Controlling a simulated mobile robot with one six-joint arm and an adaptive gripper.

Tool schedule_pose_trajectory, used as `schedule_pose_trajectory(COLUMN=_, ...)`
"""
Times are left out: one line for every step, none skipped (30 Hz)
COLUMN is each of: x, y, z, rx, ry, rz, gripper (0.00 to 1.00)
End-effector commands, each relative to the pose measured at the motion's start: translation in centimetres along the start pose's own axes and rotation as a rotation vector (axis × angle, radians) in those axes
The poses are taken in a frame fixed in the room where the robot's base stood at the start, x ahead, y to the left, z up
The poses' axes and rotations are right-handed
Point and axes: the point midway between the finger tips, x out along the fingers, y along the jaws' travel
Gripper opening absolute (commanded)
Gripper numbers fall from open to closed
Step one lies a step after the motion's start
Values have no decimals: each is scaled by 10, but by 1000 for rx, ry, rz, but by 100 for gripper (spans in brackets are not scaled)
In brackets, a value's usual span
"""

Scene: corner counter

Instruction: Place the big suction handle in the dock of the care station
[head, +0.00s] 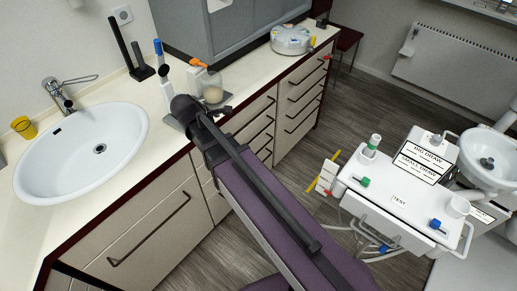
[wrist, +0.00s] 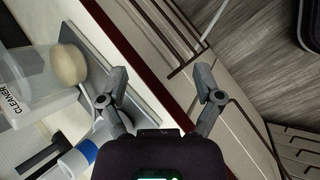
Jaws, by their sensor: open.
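My gripper (head: 224,112) is open above the counter's front edge, beside the cleaner container. In the wrist view its two fingers (wrist: 150,70) are spread with nothing between them. The likely care station is the white unit (head: 398,198) at the right, with "BIG DRAW" and "SMALL DRAW" labels (head: 420,161). A white cylinder with a green band (head: 371,147) stands on it. A green piece (head: 364,182) and a blue piece (head: 436,224) sit at its front edge. I cannot tell which part is the big suction handle or its dock.
A clear cleaner container (head: 213,88) stands on the counter; it is also close at left in the wrist view (wrist: 35,75). A white bottle (head: 166,90), black stand (head: 141,72) and sink (head: 85,150) are left of it. Dark floor separates the cabinets from the unit.

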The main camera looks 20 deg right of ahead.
Motion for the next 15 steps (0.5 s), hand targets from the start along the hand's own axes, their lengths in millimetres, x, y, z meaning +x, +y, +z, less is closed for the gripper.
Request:
schedule_pose_trajectory(x=8, y=-10, z=17, rx=99, ry=15, rz=-45, gripper=84)
schedule_pose_trajectory(x=12, y=-16, z=23, rx=159, ry=24, rz=-72, gripper=84)
schedule_pose_trajectory(x=17, y=-22, z=32, rx=239, ry=35, rz=-109, gripper=84)
schedule_pose_trajectory(x=20, y=-27, z=38, rx=298, ry=43, rz=-136, gripper=84)
schedule_pose_trajectory(x=23, y=-32, z=44, rx=357, ry=51, rz=-164, gripper=84)
schedule_pose_trajectory(x=27, y=-39, z=53, rx=437, ry=58, rz=-201, gripper=84)
schedule_pose_trajectory(x=29, y=-44, z=58, rx=497, ry=63, rz=-230, gripper=84)
schedule_pose_trajectory(x=32, y=-49, z=64, rx=557, ry=67, rz=-259, gripper=84)
schedule_pose_trajectory(x=34, y=-56, z=71, rx=636, ry=71, rz=-297, gripper=84)
schedule_pose_trajectory(x=36, y=-61, z=77, rx=695, ry=73, rz=-326, gripper=84)
schedule_pose_trajectory(x=38, y=-66, z=82, rx=753, ry=74, rz=-355, gripper=84)
schedule_pose_trajectory(x=40, y=-73, z=88, rx=829, ry=75, rz=-394, gripper=84)
schedule_pose_trajectory(x=41, y=-78, z=93, rx=886, ry=75, rz=-422, gripper=84)
schedule_pose_trajectory(x=41, y=-82, z=97, rx=939, ry=74, rz=-449, gripper=84)
schedule_pose_trajectory(x=42, y=-88, z=102, rx=1006, ry=72, rz=-485, gripper=84)
